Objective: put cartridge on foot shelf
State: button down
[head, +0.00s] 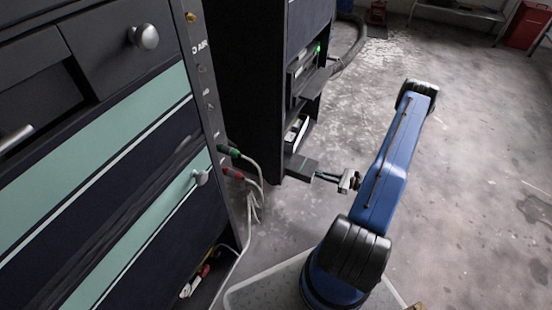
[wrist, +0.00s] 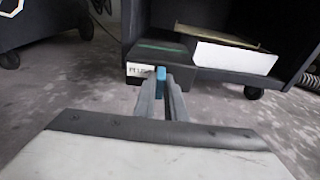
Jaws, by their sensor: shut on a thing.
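The cartridge (wrist: 158,56) is a dark flat box with a green stripe on top, a white label and a blue tab on its front. My gripper (wrist: 161,84) is shut on the blue tab, with the cartridge level ahead of the fingers. In the head view, the cartridge (head: 300,167) is at the foot of the dark cabinet, left of my gripper (head: 322,176). Its near end sticks out in front of the low opening, the foot shelf (wrist: 225,74). I cannot tell whether it rests on the shelf; its far end is in shadow.
A white-sided box (wrist: 235,56) stands in the low opening, close to the cartridge's right in the wrist view. The dark cabinet (head: 245,80) has another slot above. Cables (head: 252,180) hang from the drawer cabinet (head: 120,150) at left.

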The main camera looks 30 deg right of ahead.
aim_at(292, 164)
jog(key=x, duration=0.5)
jog(key=r+x, duration=0.1)
jog(key=x, duration=0.5)
jog(key=r+x, duration=0.1)
jog(key=x, duration=0.4)
jog(key=shift+w+a+r, duration=0.1)
jog(key=shift+w+a, duration=0.2)
jog(key=shift+a, duration=0.05)
jog(key=shift+w+a, duration=0.2)
jog(key=shift+w, duration=0.1)
jog(key=shift+s+d+f, duration=0.1)
jog(key=shift+d+f, duration=0.05)
jog(key=shift+f, duration=0.2)
jog(key=shift+f, duration=0.1)
jog(key=c, duration=1.8)
grip_release()
